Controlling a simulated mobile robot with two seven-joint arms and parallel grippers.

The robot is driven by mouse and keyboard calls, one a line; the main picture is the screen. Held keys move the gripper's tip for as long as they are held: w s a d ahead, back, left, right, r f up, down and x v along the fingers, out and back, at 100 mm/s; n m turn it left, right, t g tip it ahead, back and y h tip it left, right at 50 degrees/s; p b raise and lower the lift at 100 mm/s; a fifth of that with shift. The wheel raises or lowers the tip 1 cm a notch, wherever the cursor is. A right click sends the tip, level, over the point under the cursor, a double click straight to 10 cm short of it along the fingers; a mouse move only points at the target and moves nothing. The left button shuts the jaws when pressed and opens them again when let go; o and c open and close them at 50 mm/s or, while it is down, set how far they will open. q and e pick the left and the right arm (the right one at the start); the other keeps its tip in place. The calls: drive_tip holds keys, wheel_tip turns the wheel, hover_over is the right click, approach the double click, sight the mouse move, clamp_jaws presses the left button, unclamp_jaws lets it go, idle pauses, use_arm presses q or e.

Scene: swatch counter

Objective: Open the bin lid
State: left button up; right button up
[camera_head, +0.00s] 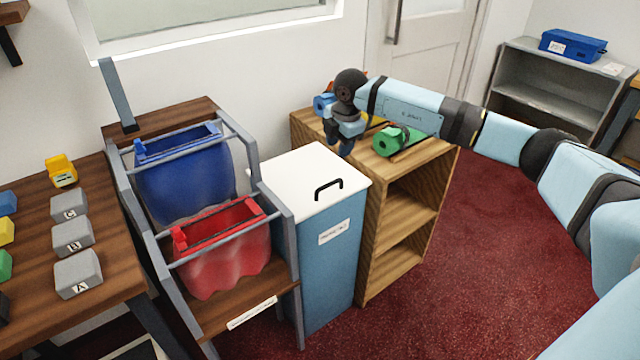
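The bin (325,265) is a tall blue box with a white label on its front. Its white lid (300,170) lies flat and closed on top. A black handle (329,187) stands up near the lid's front right edge. My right gripper (343,148) comes in from the right and points down, near the lid's back right corner and the shelf top. It is apart from the handle, to its upper right in the picture. Its fingertips are small and dark, so I cannot tell whether they are open or shut. My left gripper is not in view.
A wooden shelf (410,215) stands right of the bin, with a green roll (390,141) on top. A grey frame holds a blue bag (185,180) and a red bag (225,255) left of the bin. Red carpet (490,260) lies open at the right.

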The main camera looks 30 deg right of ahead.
sight(331, 183)
drive_tip(key=f, duration=0.4)
drive_tip(key=w+f+b, duration=0.1)
drive_tip(key=f, duration=0.3)
drive_tip(key=w+f+b, duration=0.1)
drive_tip(key=f, duration=0.4)
drive_tip(key=shift+w+a+f, duration=0.1)
drive_tip(key=shift+w+a, duration=0.1)
drive_tip(key=shift+w, duration=0.05)
clamp_jaws()
